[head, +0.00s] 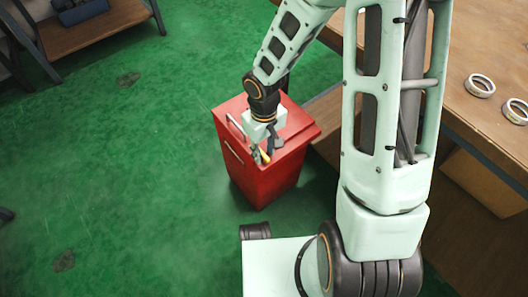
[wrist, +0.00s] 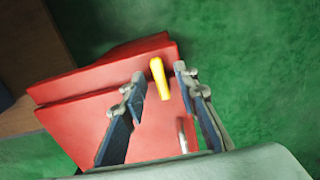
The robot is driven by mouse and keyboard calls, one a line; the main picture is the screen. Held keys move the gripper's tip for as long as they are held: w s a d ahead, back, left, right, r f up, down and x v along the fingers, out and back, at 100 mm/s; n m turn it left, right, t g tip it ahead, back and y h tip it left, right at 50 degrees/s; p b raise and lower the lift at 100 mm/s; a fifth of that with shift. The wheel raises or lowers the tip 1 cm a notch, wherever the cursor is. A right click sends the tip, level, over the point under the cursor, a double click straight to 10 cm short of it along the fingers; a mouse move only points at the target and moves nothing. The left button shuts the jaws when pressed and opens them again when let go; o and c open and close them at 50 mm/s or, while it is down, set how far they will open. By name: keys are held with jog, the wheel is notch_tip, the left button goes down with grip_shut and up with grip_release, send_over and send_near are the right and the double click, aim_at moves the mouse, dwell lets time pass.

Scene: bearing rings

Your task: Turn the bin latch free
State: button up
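The red bin (head: 262,175) stands on the green floor in the head view. Its yellow latch (wrist: 158,76) is a short bar at the lid's edge in the wrist view. A bit of the yellow latch (head: 265,156) also shows beside my gripper in the head view. My gripper (wrist: 160,80) is open, with one finger on each side of the latch. Gaps show between the latch and both fingers. In the head view my gripper (head: 263,150) is over the near edge of the bin's top and hides part of it.
A silver handle (wrist: 182,135) is on the bin near the latch. A wooden workbench (head: 470,60) with several metal rings (head: 480,86) stands to the right. A wooden shelf (head: 95,28) is at the upper left. The green floor left of the bin is mostly clear.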

grip_shut()
jog(key=shift+n, duration=0.3)
jog(key=shift+r+n+p, duration=0.1)
jog(key=shift+n+p, duration=0.65)
jog(key=shift+n, duration=0.15)
jog(key=n+p, duration=0.1)
jog(key=n, duration=0.1)
jog(key=n+p, duration=0.1)
jog(key=n, duration=0.1)
jog(key=shift+s+a+n, duration=0.15)
jog(key=shift+s+n, duration=0.05)
jog(key=shift+n, duration=0.1)
jog(key=n+p, duration=0.2)
jog(key=n, duration=0.3)
jog(key=shift+s+p, duration=0.2)
jog(key=shift+p, duration=0.1)
jog(key=n+p, duration=0.2)
jog(key=n, duration=0.3)
jog(key=shift+s+n, duration=0.15)
jog(key=shift+n, duration=0.25)
